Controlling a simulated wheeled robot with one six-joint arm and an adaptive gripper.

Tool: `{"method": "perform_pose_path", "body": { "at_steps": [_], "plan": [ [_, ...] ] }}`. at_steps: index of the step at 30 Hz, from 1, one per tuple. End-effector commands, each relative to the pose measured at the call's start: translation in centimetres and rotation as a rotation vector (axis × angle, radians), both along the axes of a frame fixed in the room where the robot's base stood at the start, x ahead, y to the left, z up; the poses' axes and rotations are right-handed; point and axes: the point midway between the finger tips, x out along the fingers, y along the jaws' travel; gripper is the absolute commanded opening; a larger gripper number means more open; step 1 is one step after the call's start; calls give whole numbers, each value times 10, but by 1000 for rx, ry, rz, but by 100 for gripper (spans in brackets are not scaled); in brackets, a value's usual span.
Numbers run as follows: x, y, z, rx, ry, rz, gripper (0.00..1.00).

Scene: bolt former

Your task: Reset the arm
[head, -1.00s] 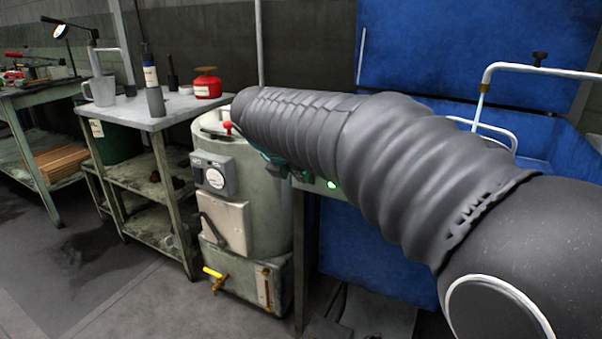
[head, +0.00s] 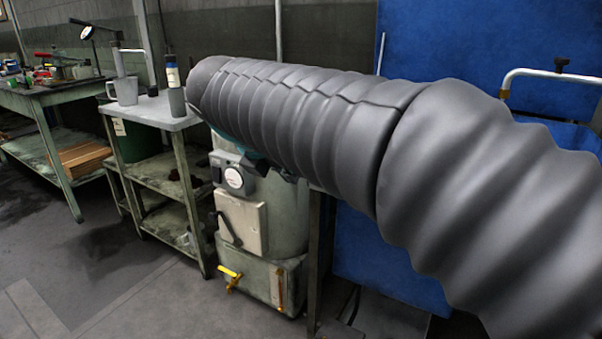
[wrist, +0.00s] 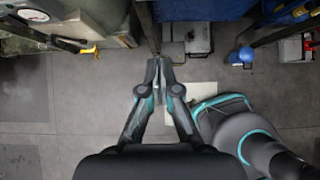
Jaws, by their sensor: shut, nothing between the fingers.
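My gripper (wrist: 159,82) shows in the wrist view with its dark, teal-marked fingers together and nothing between them. It hangs above the grey floor, pointing toward the foot of the machine. In the head view my grey ribbed arm sleeve reaches from the lower right to the upper middle and hides the gripper itself. A bit of teal shows under the sleeve's far end, in front of the pale green tank (head: 287,224).
A metal shelf table (head: 158,112) with a mug (head: 125,91) and a bottle (head: 175,88) stands left of the tank. A yellow-handled tap (head: 230,277) sticks out low on the tank. A blue panel (head: 455,45) is behind my arm. Floor at the lower left is clear.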

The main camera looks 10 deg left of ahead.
Motion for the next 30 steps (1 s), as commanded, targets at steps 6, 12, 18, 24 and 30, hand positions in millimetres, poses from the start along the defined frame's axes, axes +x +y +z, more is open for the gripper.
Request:
{"method": "perform_pose_path", "body": {
  "at_steps": [6, 12, 18, 24, 30],
  "plan": [
    [0, 0, 0, 0, 0, 0, 0],
    [1, 1, 0, 68, -22, -75, 0],
    [-6, 15, -27, 329, -26, -333, 0],
    [-35, 2, -75, 604, 35, -699, 0],
    [-64, -63, -112, 890, 71, -1213, 0]
  ]
}}
